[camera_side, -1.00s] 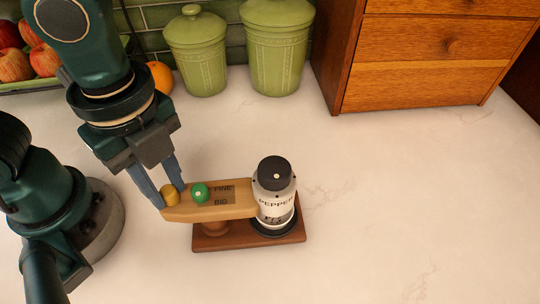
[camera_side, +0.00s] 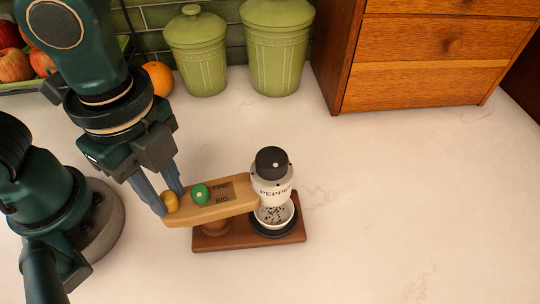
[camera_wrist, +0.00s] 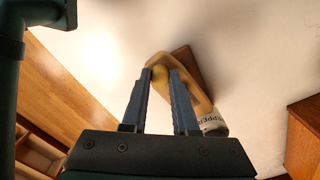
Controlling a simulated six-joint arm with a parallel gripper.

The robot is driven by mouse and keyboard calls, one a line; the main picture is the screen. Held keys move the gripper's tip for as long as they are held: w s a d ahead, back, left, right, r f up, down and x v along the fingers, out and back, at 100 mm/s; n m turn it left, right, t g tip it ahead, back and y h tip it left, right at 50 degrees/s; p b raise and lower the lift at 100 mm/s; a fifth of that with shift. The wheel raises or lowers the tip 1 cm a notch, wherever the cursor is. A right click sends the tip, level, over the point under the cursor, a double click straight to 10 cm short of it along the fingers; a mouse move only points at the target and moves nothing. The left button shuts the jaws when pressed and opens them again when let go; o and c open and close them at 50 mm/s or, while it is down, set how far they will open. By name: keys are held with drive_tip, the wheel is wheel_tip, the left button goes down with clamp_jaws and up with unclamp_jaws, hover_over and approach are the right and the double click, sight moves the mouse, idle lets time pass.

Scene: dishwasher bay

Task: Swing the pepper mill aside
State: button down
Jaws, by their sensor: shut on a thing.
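The pepper mill (camera_side: 271,184) is a white cylinder with a black cap, fixed at the right end of a light wooden arm (camera_side: 237,206). The arm carries a green knob (camera_side: 200,194) and a yellow knob (camera_side: 170,201) at its left end. It sits above a dark wooden base (camera_side: 221,237). A white bowl with dark specks (camera_side: 274,217) shows on the base, partly under the mill. My gripper (camera_side: 168,202) is shut on the yellow knob. In the wrist view the yellow knob (camera_wrist: 159,74) shows between the fingers, and the mill (camera_wrist: 212,124) is partly hidden.
Green canisters (camera_side: 196,55) and an orange (camera_side: 159,77) stand at the back. A wooden drawer cabinet (camera_side: 420,60) is at the back right. The white counter (camera_side: 400,200) is clear to the right and in front.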

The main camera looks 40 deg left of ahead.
drive_tip(key=n, duration=0.1)
drive_tip(key=d+n, duration=0.1)
drive_tip(key=n, duration=0.2)
drive_tip(key=shift+s+d, duration=0.4)
drive_tip(key=shift+w+d+n, duration=0.25)
drive_tip(key=shift+d+n, duration=0.5)
drive_tip(key=shift+n, duration=1.2)
drive_tip(key=shift+w+d+n, duration=0.2)
drive_tip(key=shift+d+n, duration=0.5)
drive_tip(key=shift+n, duration=1.3)
drive_tip(key=shift+w+d+n, duration=0.25)
drive_tip(key=shift+d+n, duration=0.5)
drive_tip(key=shift+n, duration=1.2)
drive_tip(key=c, duration=0.7)
unclamp_jaws()
